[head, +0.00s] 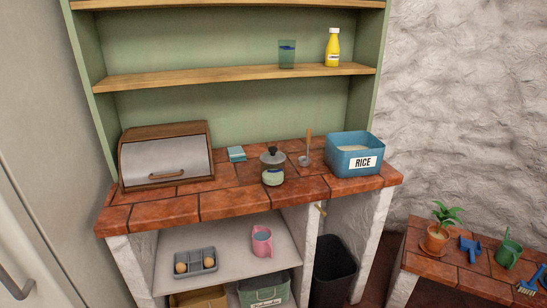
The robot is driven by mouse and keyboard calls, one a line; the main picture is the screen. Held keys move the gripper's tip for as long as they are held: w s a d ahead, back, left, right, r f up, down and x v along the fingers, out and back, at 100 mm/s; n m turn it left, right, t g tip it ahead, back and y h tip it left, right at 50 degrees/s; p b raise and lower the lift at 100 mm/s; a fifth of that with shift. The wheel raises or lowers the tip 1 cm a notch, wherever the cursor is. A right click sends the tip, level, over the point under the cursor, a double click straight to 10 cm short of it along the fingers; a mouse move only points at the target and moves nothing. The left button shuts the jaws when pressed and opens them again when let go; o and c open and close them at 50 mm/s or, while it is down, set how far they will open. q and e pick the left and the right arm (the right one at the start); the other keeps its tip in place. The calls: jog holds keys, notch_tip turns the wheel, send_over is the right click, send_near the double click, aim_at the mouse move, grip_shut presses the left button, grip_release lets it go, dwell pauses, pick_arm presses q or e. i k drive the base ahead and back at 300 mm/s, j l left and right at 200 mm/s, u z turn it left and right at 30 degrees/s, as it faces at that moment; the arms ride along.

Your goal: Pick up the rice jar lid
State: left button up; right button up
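A small jar (273,177) stands upright near the front of the tiled counter, right of the middle. A dark grey lid (271,157) with a small knob sits on top of it. The jar has a small dark label, and its pale contents cannot be made out for certain. A blue container (344,166) labelled RICE stands to its right, open at the top with pale contents inside. No separate lid shows by it. Neither of my grippers is in the head view.
A bread box (166,158) stands on the counter's left, with a teal cloth or sponge (236,154) beside it. A wooden-handled ladle (305,158) stands between jar and blue container. The counter's front edge (240,206) is mostly clear. A shelf (200,79) hangs above.

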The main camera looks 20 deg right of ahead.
aim_at(272, 156)
jog(key=l+u, duration=0.15)
jog(key=u, duration=0.2)
jog(key=l+u, duration=0.15)
jog(key=u, duration=0.25)
jog(key=l+u, duration=0.2)
jog(key=u, duration=0.15)
jog(key=l+u, duration=0.25)
jog(key=l, duration=0.2)
jog(key=k+l+u, duration=0.2)
jog(key=l, duration=0.7)
jog(key=k+l+u, duration=0.1)
jog(key=l, duration=0.35)
